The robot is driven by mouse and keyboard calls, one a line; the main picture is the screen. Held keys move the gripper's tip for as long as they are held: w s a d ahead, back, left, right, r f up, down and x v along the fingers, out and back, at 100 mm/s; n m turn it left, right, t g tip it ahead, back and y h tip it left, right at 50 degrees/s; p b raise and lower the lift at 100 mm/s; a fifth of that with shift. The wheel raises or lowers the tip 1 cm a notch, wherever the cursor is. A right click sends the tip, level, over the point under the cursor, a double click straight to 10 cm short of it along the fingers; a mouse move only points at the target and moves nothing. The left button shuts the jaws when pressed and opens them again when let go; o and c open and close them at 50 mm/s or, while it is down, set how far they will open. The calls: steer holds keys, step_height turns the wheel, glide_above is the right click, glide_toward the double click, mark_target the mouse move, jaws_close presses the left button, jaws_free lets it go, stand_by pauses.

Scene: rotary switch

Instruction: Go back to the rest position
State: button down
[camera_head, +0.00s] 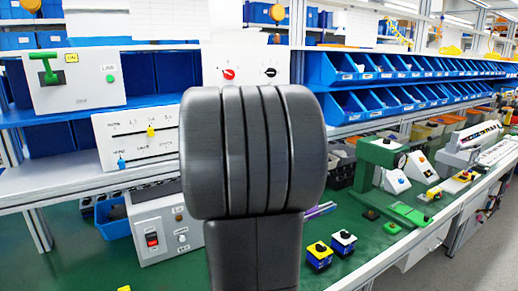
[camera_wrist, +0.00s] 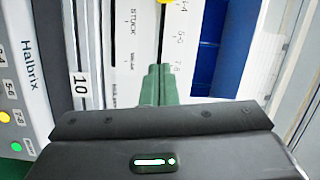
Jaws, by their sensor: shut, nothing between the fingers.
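My gripper (camera_wrist: 155,85) shows in the wrist view as two green fingers close together, with nothing between them. Its fingertips point at a white panel (camera_wrist: 130,45) with printed labels; I cannot tell if they touch it. In the head view my dark arm fills the middle and hides the gripper. A white rotary switch panel (camera_head: 246,66) with a red knob (camera_head: 229,74) and a black knob (camera_head: 270,72) stands behind my arm, its lower part hidden.
A slider panel (camera_head: 135,143) and a green-lever box (camera_head: 84,85) stand at left. A box with a red rocker switch (camera_head: 152,239) sits on the green bench. Blue bins (camera_head: 360,105) line the right shelves.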

steer(key=shift+s+a+n, duration=0.1)
steer(key=shift+n, duration=0.3)
